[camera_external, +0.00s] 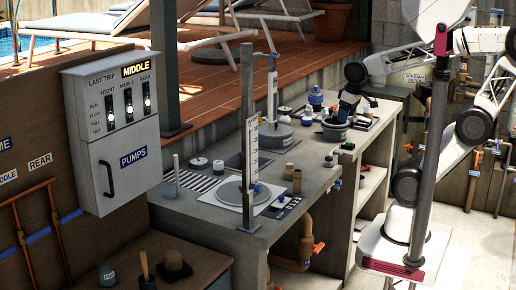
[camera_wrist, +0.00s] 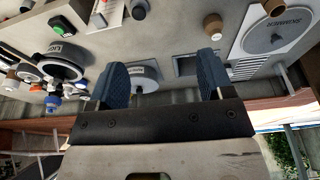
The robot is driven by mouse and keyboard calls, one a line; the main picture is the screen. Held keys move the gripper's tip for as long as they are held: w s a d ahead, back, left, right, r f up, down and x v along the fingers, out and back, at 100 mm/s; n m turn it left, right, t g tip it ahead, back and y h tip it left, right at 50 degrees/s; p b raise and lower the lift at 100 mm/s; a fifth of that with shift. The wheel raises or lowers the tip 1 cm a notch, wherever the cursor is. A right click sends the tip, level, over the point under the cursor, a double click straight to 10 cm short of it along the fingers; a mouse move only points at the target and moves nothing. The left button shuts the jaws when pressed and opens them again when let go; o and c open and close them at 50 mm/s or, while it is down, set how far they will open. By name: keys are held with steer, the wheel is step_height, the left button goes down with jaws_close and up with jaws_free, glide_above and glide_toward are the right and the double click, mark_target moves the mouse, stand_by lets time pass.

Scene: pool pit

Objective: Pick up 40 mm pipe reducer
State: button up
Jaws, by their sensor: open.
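Two small tan-brown pipe fittings stand on the grey bench near its front edge: one taller (camera_external: 297,180), one smaller behind it (camera_external: 289,169). I cannot tell for certain which is the 40 mm reducer. Brown fittings also show at the top of the wrist view, one right of centre (camera_wrist: 213,25) and one further right (camera_wrist: 273,6), partly cut off. My gripper (camera_wrist: 161,62) is open, with nothing between its blue fingers. In the external view my gripper (camera_external: 346,108) is above the far right of the bench, apart from both fittings.
A round grey lid (camera_external: 279,136) and a dark-ringed pot (camera_external: 335,128) sit on the bench. An upright post with a scale (camera_external: 251,148) stands beside a disc plate (camera_external: 228,193). The pumps box (camera_external: 122,160) is at left. A rectangular opening (camera_wrist: 188,65) lies in the bench.

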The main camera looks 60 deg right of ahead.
steer(key=w+a+f+m+g+y, duration=0.45)
steer(key=w+f+m+y, duration=0.3)
steer(key=f+m, duration=0.25)
steer(key=m+t+y, duration=0.3)
steer(key=m+y, duration=0.3)
steer(key=m, duration=0.2)
glide_toward(290, 164)
steer(key=x, duration=0.2)
steer(key=shift+w+a+f, duration=0.1)
steer(key=shift+a+f, duration=0.1)
steer(key=shift+f, duration=0.05)
steer(key=shift+a, duration=0.1)
steer(key=shift+x, duration=1.2)
steer(key=shift+a+f, duration=0.1)
steer(key=shift+x, duration=2.45)
steer(key=shift+f, duration=0.15)
steer(key=shift+c, duration=0.2)
